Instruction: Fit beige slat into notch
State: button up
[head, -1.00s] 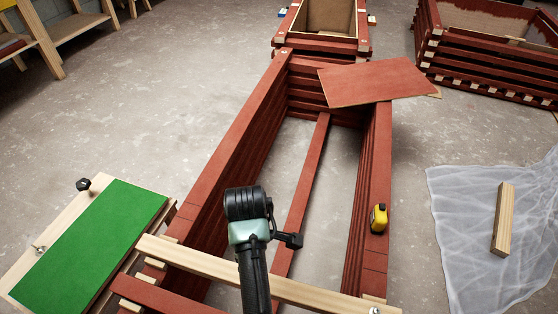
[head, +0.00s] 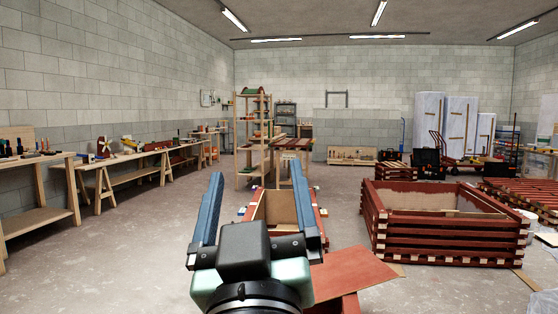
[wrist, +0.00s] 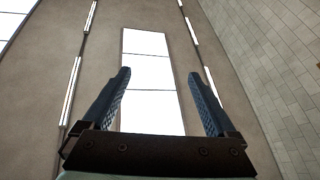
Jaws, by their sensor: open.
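My gripper (head: 256,172) is raised in front of the head camera, fingers pointing up, open and with nothing between them. In the wrist view its two blue fingers (wrist: 158,73) stand apart against the ceiling and a bright skylight. I cannot make out the beige slat or its notch in either current view. Only the far part of the red batten work shows, low in the head view, partly hidden by my gripper. A red panel (head: 350,274) lies there to the right of my gripper.
A large red slatted crate (head: 448,240) stands at the right, and a smaller red box (head: 285,208) is behind my gripper. Workbenches (head: 120,165) line the left wall. A wooden shelf (head: 253,135) stands further back. Open floor (head: 130,255) lies at left.

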jog(key=s+d+r+m+t+h, duration=0.1)
jog(key=s+r+t, duration=0.3)
jog(key=s+r, duration=0.4)
jog(key=shift+s+d+r+m, duration=0.2)
jog(key=shift+s+d+m, duration=0.5)
jog(key=shift+m, duration=0.2)
jog(key=shift+r, duration=0.1)
